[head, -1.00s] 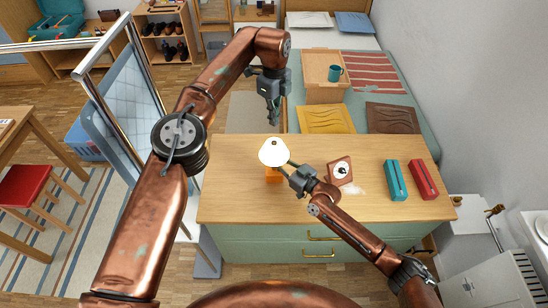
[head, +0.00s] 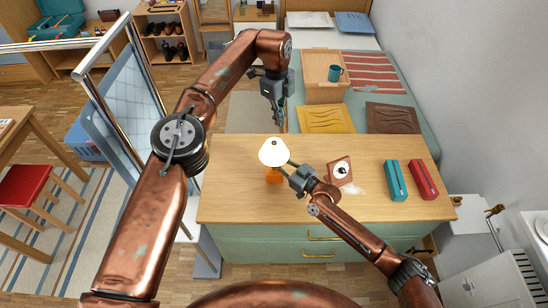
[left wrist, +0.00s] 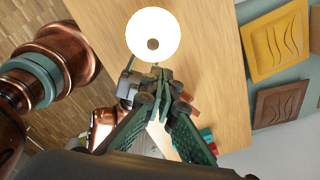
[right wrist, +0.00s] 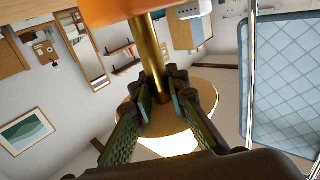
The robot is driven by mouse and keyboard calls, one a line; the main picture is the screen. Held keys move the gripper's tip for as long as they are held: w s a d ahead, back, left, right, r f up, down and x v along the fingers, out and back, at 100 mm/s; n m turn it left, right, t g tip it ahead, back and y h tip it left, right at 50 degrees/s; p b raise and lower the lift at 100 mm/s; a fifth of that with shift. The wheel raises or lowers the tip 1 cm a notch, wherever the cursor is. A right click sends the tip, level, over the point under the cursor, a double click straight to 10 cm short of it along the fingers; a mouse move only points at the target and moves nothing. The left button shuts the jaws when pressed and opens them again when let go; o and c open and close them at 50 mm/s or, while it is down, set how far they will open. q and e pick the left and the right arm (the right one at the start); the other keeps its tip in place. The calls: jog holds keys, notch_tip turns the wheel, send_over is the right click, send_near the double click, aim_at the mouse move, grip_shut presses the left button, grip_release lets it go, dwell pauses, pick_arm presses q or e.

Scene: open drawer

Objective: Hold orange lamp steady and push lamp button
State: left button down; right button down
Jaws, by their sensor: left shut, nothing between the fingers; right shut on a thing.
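The lamp has a glowing white shade (head: 272,154) and an orange base (head: 273,175), and stands upright on the wooden top. A dark round button (left wrist: 152,44) sits on the shade's top in the left wrist view. My left gripper (head: 279,129) is shut and empty, pointing down just behind the shade, apart from it. In the left wrist view its fingertips (left wrist: 160,80) lie just below the shade. My right gripper (head: 288,166) is shut on the lamp's brass stem (right wrist: 148,58), between shade and base. The right wrist view shows this upside down, with the orange base (right wrist: 110,8) on top.
The wooden top (head: 235,195) is clear left of the lamp.

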pick_arm(q)
jog(key=d+r+m+t+h, duration=0.1)
jog(key=d+r+h, duration=0.45)
jog(key=d, duration=0.55)
jog(key=d+r+h, duration=0.4)
jog(key=d+h, duration=0.2)
jog(key=d, duration=0.6)
jog(key=w+a+r+n+t+h, duration=0.1)
jog(key=w+r+n+t+h, duration=0.3)
jog(key=r, duration=0.4)
jog(key=w+a+r+n+t+h, duration=0.2)
jog(key=r+n+t, duration=0.3)
jog(key=r, duration=0.3)
jog(key=w+a+n+t+y, duration=0.5)
jog(key=w+a+n, duration=0.1)
jog(key=a+n, duration=0.35)
jog(key=n+g+y, duration=0.6)
jog(key=n+g, duration=0.2)
jog(key=g, duration=0.1)
send_over(272, 143)
notch_tip(272, 143, down, 24)
jog(key=f, duration=0.1)
jog(key=shift+m, duration=0.25)
jog(key=shift+d+f, duration=0.1)
jog(key=shift+f, duration=4.15)
